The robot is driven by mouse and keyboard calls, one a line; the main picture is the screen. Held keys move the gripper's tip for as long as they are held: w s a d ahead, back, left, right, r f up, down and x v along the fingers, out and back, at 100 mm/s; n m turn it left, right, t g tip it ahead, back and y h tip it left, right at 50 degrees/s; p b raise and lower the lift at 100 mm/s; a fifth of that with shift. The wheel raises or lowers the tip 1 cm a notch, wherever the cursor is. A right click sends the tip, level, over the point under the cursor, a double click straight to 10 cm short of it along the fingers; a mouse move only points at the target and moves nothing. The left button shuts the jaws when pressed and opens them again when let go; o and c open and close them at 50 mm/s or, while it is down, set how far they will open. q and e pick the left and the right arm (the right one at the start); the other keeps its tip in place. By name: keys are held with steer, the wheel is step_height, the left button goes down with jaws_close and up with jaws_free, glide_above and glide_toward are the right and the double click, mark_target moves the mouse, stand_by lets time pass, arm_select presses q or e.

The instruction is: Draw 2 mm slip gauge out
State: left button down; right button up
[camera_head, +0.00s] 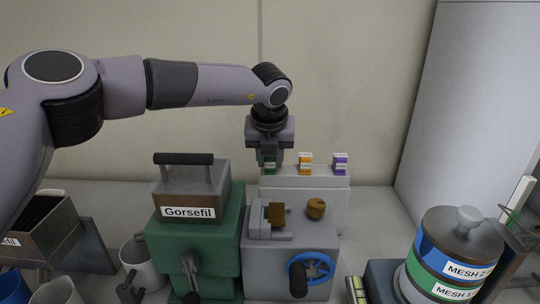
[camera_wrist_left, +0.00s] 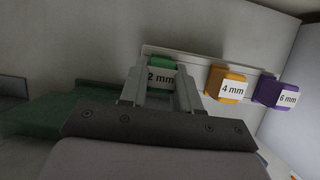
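The green 2 mm slip gauge (camera_head: 269,166) stands at the left end of a row on a pale rack (camera_head: 310,183). It also shows in the left wrist view (camera_wrist_left: 161,78), its label facing me. My left gripper (camera_head: 270,168) points down at it, with one finger on each side of the gauge. The wrist view shows the fingers (camera_wrist_left: 161,85) close to its sides; I cannot tell whether they touch it. The gauge stands about level with the orange 4 mm gauge (camera_head: 305,164) and the purple 6 mm gauge (camera_head: 340,164). My right gripper is not in view.
In front of the rack is a grey machine (camera_head: 262,262) with a blue handwheel (camera_head: 322,266) and brass parts. A green machine (camera_head: 165,248) with a Gorsefil box (camera_head: 185,190) stands left. Banded mesh tins (camera_head: 455,250) stand right. A wall is close behind the rack.

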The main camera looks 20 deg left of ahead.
arm_select(q)
steer(key=c, duration=1.5)
jaws_free()
jaws_close()
steer(key=shift+r, duration=0.65)
steer(key=shift+r, duration=0.2)
steer(key=shift+r+p, duration=1.4)
steer(key=shift+r, duration=1.2)
